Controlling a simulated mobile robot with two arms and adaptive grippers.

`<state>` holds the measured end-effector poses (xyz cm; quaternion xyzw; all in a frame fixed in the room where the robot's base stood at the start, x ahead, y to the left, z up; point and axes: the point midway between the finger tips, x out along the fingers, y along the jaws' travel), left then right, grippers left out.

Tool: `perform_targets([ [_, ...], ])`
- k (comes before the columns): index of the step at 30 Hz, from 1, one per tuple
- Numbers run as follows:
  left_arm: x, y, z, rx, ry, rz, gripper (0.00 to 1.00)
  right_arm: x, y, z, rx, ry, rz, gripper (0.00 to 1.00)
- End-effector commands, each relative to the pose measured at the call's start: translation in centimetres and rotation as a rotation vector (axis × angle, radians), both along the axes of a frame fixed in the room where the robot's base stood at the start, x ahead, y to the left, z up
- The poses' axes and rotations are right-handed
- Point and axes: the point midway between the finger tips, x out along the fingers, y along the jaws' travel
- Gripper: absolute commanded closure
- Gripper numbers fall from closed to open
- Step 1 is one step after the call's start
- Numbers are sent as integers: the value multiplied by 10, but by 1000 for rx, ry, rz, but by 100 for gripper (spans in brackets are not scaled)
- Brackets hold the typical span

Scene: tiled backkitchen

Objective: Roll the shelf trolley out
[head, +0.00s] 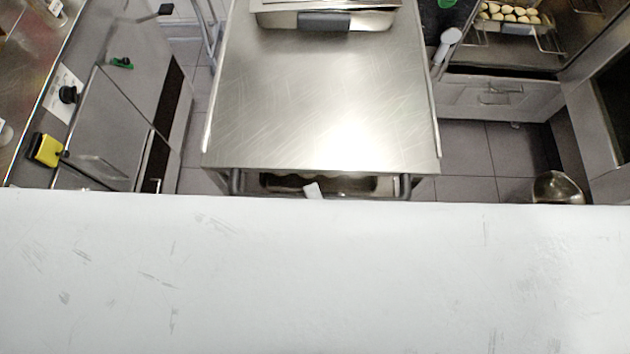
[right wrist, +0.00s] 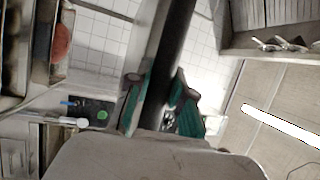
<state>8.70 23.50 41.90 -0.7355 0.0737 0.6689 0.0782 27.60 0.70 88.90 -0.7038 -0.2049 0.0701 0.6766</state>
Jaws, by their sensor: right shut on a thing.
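The shelf trolley (head: 310,110) stands in the middle of the head view, with a bare steel top. A steel tray (head: 285,20) sits at the far end of that top. A dark handle (head: 405,186) shows at the near end, with part of a lower level behind it. In the right wrist view my right gripper (right wrist: 162,105) has its teal-padded fingers on both sides of a dark bar (right wrist: 172,45), which looks like the trolley's handle. It is shut on that bar. In the head view the gripping place is hidden. My left gripper is not seen.
Steel cabinets (head: 120,95) with a yellow object (head: 46,150) line the left side, a narrow strip of floor away. On the right, grey tiled floor (head: 465,150) is open, with a metal bowl (head: 558,188) and a rack of pale food (head: 510,14). The lower head view is blocked.

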Motion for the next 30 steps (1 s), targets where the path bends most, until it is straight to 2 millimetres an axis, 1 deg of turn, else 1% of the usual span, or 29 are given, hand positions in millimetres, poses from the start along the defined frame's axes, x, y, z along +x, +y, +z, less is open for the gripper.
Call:
perform_targets([
  [6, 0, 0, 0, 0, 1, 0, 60, 0, 0, -1, -1, 3, 0, 100],
  [7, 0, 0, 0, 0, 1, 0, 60, 0, 0, -1, -1, 3, 0, 76],
  [11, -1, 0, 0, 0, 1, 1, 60, 0, 0, -1, -1, 2, 0, 54],
  [12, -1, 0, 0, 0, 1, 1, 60, 0, 0, -1, -1, 2, 0, 52],
  [17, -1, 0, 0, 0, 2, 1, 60, 0, 0, 0, 0, 1, 0, 52],
  [20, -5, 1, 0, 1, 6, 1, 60, 0, 0, -1, 0, 1, 0, 52],
  [23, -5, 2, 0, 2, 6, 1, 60, -6, -2, -2, -1, 3, 0, 52],
  [26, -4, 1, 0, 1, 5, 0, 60, -18, -8, -5, -3, 3, 1, 52],
  [30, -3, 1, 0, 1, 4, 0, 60, -45, -19, -10, -3, 6, 2, 52],
])
